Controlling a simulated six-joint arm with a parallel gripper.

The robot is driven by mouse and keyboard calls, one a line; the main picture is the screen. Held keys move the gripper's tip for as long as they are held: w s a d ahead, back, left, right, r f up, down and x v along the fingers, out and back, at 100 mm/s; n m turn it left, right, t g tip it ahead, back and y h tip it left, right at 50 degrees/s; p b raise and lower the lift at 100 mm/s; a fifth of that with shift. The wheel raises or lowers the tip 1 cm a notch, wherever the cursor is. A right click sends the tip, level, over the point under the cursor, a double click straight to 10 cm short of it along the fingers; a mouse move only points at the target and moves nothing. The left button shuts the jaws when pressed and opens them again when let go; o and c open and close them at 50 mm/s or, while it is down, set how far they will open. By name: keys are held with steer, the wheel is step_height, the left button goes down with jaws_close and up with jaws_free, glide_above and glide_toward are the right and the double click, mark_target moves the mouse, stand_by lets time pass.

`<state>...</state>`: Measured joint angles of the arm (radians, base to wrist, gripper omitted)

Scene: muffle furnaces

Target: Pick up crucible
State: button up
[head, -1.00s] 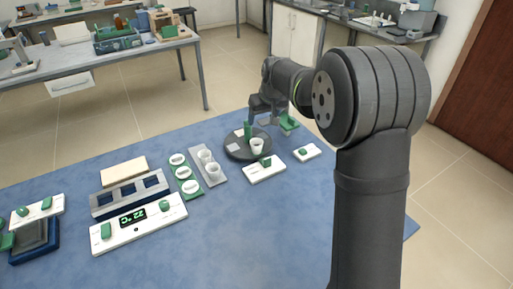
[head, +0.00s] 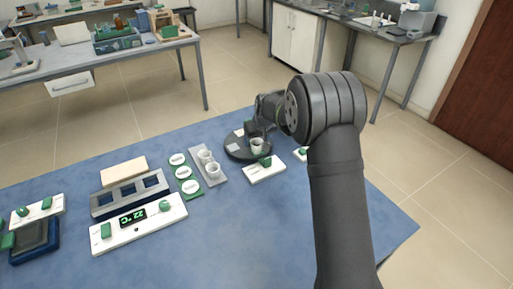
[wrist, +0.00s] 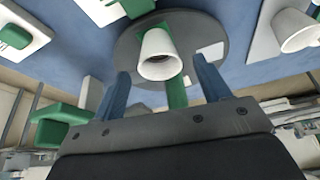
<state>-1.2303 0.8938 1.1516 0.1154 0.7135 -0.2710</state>
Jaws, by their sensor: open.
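A white crucible (head: 257,146) stands on a dark round plate (head: 236,154) on the blue table. In the wrist view the crucible (wrist: 158,55) lies between and just beyond my two blue fingertips, with no clear contact. My gripper (wrist: 161,66) is open and empty. A green post (wrist: 177,95) shows behind the crucible, also between the fingers. In the head view my gripper (head: 251,131) is at the plate, and my wrist partly hides it. Two more white crucibles (head: 205,156) stand on a grey tray (head: 220,181) to the left.
A green holder with white discs (head: 184,173), a dark blue three-opening rack (head: 130,193) and a display panel reading 22 °C (head: 140,225) are to the left. The table's right front is clear.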

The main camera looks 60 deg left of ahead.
mark_target(257, 142)
steer(key=x, duration=0.3)
steer(key=shift+f, duration=0.2)
steer(key=c, duration=1.1)
steer(key=shift+c, duration=0.2)
steer(key=shift+r, duration=0.15)
